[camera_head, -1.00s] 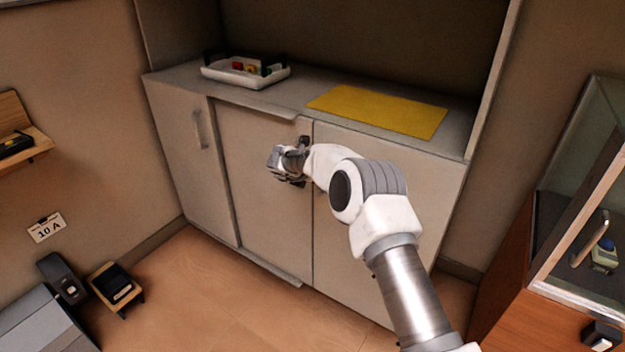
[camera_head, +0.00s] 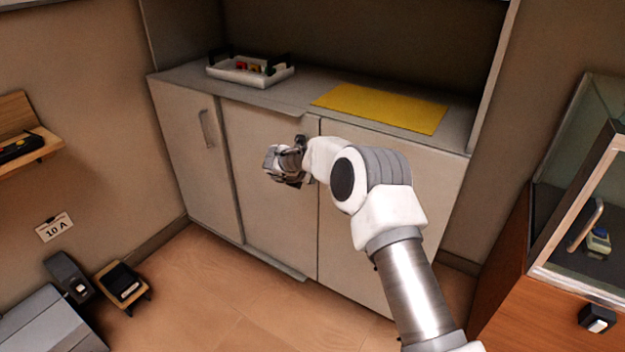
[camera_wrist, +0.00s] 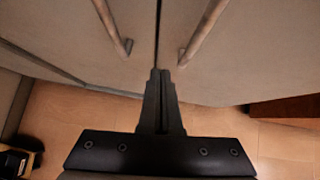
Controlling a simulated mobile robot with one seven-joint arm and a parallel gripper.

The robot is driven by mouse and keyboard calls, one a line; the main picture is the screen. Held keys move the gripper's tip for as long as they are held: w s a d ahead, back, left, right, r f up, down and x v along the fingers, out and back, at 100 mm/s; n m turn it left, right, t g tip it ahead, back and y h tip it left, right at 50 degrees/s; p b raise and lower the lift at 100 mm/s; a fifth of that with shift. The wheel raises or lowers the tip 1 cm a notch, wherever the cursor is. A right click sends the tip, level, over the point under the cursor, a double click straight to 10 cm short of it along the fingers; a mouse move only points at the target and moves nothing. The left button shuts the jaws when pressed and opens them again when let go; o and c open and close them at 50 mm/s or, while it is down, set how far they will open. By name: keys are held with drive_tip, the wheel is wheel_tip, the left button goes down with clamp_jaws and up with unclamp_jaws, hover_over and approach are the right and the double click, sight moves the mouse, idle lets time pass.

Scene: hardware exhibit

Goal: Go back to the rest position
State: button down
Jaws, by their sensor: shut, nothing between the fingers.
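My gripper (camera_wrist: 160,78) is shut and empty in the wrist view, its fingertips together in front of the seam between two cabinet doors. A bar handle stands on each side of it, a left handle (camera_wrist: 112,28) and a right handle (camera_wrist: 203,32). In the head view my gripper (camera_head: 272,165) is in front of the cabinet's middle door (camera_head: 262,215), below the worktop. Whether it touches the door cannot be told. My arm hides part of the right door (camera_head: 440,180) and most of the handles near the seam.
On the worktop (camera_head: 300,97) are a white tray (camera_head: 240,76) with small coloured items and a yellow mat (camera_head: 380,107). A glass case (camera_head: 590,190) on a wooden base stands at right. A small stand (camera_head: 125,287) is on the floor at left. The floor before the cabinet is clear.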

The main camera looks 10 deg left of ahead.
drive_tip(key=p+v, duration=0.1)
drive_tip(key=v, duration=0.6)
wheel_tip(320, 180, up, 22)
drive_tip(key=d+n+t+y, duration=0.2)
drive_tip(key=n+t+y, duration=0.25)
drive_tip(key=n, duration=0.75)
drive_tip(key=s+d+r+n+y, duration=0.3)
drive_tip(key=s+d+r+n, duration=0.1)
drive_tip(key=s+r+n, duration=0.5)
drive_tip(key=s+d+f+n+g+h, duration=0.25)
drive_tip(key=s+d+n, duration=0.4)
drive_tip(key=s, duration=0.55)
drive_tip(key=s+d+f+n+g+h, duration=0.1)
drive_tip(key=s+d+f+n+g, duration=0.25)
drive_tip(key=s+d+n, duration=0.55)
drive_tip(key=s+d+f+n+g+h, duration=0.1)
drive_tip(key=s+d+f+n+g, duration=0.2)
drive_tip(key=s+d, duration=0.75)
drive_tip(key=s+a+r+p, duration=0.1)
drive_tip(key=a+r+p, duration=0.1)
drive_tip(key=r+p, duration=0.6)
drive_tip(key=s+a+r+t+p, duration=0.1)
drive_tip(key=s+a+r+p, duration=0.1)
drive_tip(key=r+p, duration=0.7)
drive_tip(key=shift+r+p, duration=0.35)
drive_tip(key=shift+p, duration=0.85)
